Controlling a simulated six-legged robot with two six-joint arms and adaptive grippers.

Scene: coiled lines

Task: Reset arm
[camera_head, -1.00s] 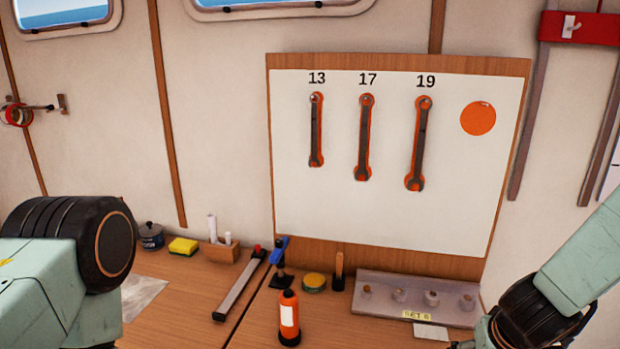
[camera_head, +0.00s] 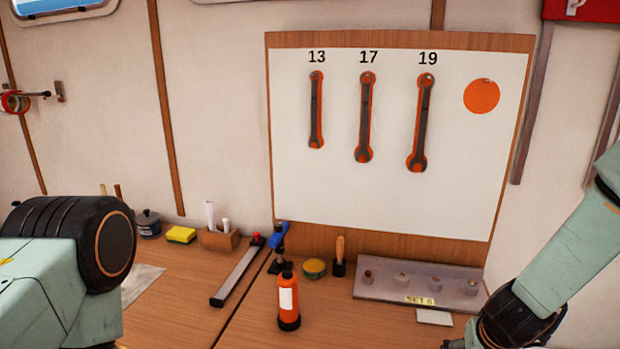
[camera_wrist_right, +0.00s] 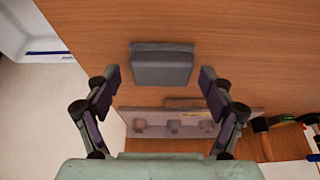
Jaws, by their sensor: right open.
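My right arm (camera_head: 570,250) comes in at the right edge of the head view and bends down toward the bottom edge. Its fingers are not clearly visible there. In the right wrist view, my right gripper (camera_wrist_right: 160,78) is open, with its two fingers wide apart. A grey block (camera_wrist_right: 162,68) lies on the wooden surface in the gap between the fingertips in the picture. I see nothing held. My left arm (camera_head: 60,270) shows at the lower left of the head view. Its gripper is out of view.
A white board (camera_head: 300,200) holds wrenches under 13, 17 and 19, beside an orange disc (camera_head: 481,96). Front bench areas are clear.

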